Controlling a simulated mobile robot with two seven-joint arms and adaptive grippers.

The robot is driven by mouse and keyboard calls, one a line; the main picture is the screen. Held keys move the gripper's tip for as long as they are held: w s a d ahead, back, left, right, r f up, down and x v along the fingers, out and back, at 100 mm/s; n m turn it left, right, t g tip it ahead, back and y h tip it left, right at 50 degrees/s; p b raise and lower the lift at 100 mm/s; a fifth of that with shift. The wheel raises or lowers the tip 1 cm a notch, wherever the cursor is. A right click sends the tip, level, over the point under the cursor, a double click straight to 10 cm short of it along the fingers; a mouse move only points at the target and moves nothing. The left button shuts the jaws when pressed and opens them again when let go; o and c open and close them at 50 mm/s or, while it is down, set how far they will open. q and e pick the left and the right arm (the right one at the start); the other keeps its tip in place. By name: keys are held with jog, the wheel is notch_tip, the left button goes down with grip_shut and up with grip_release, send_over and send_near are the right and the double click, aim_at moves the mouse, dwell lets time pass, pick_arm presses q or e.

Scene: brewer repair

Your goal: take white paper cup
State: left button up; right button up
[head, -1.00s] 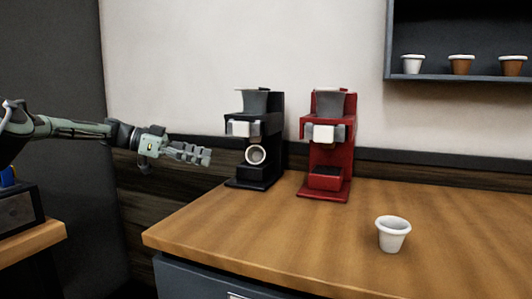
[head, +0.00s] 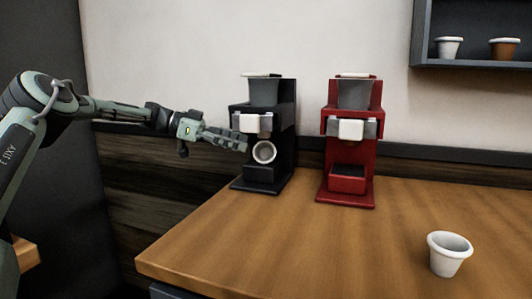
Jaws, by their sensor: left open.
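A white paper cup (head: 447,256) stands upright and looks empty on the wooden counter, at the right front. Another white cup (head: 264,152) shows at the black brewer, with its round opening turned towards me. A third white cup (head: 449,48) stands on the wall shelf. My left gripper (head: 245,140) is open, with its fingertips close to the black brewer's left side, just left of the cup there. I cannot tell whether it touches anything. My right gripper is not in view.
The black brewer (head: 285,135) and the red brewer (head: 357,190) stand side by side at the back of the counter (head: 290,235). A brown cup (head: 503,48) stands on the shelf (head: 470,65). The middle of the counter is clear.

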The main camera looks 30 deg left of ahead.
aim_at(258, 150)
pick_arm(q)
jog(key=x, duration=0.4)
jog(key=shift+d+f+p, duration=0.3)
jog(key=shift+f+p, duration=0.05)
jog(key=shift+f, duration=0.1)
jog(key=shift+w+d+f, duration=0.15)
jog(key=shift+w+d, duration=0.1)
jog(key=shift+d, duration=0.05)
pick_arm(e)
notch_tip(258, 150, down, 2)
pick_arm(q)
jog(key=c, duration=1)
jog(key=shift+c, duration=0.3)
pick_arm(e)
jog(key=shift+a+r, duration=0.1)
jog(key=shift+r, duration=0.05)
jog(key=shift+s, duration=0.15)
